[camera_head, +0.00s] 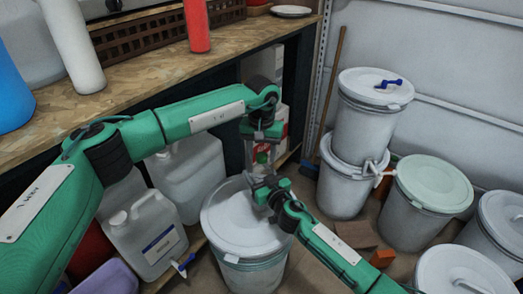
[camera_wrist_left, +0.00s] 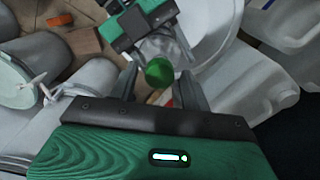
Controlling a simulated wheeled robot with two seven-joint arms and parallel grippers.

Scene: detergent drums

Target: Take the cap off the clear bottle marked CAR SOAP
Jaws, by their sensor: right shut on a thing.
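The clear bottle (camera_wrist_left: 165,47) shows in the left wrist view with its green cap (camera_wrist_left: 159,71) facing the camera. Its CAR SOAP marking cannot be read. My right gripper (camera_wrist_left: 150,40), its arm entering from the lower right in the head view, is shut on the bottle's body and holds it over a white drum. My left gripper (camera_wrist_left: 157,66) is open, its fingers on either side of the cap with a gap showing at the left. In the head view the left gripper (camera_head: 262,146) points down just above the right gripper (camera_head: 268,184); the bottle is hard to make out there.
A lidded white drum (camera_head: 244,221) stands below the grippers. White jugs (camera_head: 148,235) stand at the left, stacked drums (camera_head: 365,112) and a green-lidded drum (camera_head: 433,183) at the right. A wooden bench (camera_head: 140,78) runs behind my left arm.

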